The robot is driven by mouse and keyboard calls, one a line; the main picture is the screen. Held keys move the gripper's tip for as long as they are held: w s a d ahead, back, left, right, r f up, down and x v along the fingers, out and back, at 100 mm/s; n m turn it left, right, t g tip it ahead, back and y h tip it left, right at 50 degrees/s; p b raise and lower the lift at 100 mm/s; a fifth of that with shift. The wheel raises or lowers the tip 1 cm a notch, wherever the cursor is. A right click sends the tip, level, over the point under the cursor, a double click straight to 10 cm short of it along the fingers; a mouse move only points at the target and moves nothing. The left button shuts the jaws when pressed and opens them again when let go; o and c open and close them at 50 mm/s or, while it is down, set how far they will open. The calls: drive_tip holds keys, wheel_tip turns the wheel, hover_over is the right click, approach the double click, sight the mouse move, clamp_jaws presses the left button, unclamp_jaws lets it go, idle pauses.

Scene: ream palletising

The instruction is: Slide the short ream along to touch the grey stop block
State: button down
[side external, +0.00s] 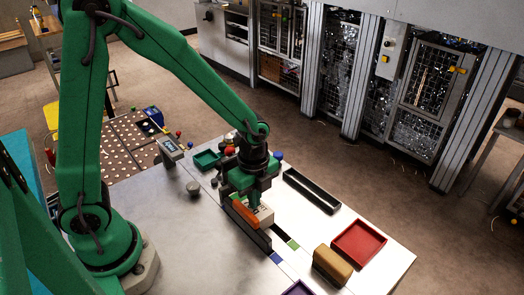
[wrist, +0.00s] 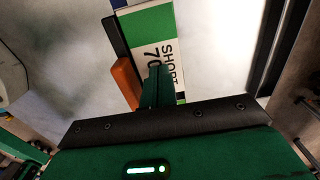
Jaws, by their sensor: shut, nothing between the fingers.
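The short ream (side external: 265,216) is a pale block directly below and beside my gripper (side external: 251,201) in the side view. An orange piece (wrist: 126,82) lies just left of the fingers and also shows in the side view (side external: 244,212). I cannot single out the grey stop block.
A dark rail (wrist: 116,38) runs along the left of the ream. A long black tray (side external: 311,190), a red tray (side external: 358,258) and a tan block (side external: 332,264) stand to the right. A green tray (side external: 207,160) is at the back. The pale tabletop near the front left is clear.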

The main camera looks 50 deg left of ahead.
drive_tip(key=shift+f, duration=0.1)
drive_tip(key=shift+a, duration=0.1)
drive_tip(key=shift+s+a+f, duration=0.1)
drive_tip(key=shift+s+a, duration=0.35)
drive_tip(key=shift+a, duration=0.25)
drive_tip(key=shift+s+a+f, duration=0.1)
drive_tip(key=shift+s+a, duration=0.35)
drive_tip(key=shift+a, duration=0.25)
drive_tip(key=shift+r, duration=0.1)
drive_tip(key=shift+w+r, duration=0.2)
drive_tip(key=shift+r, duration=3.35)
drive_tip(key=shift+d, duration=0.15)
drive_tip(key=w+d+f, duration=0.1)
drive_tip(key=d+f, duration=0.1)
drive_tip(key=d, duration=0.6)
drive_tip(key=shift+w+f, duration=0.2)
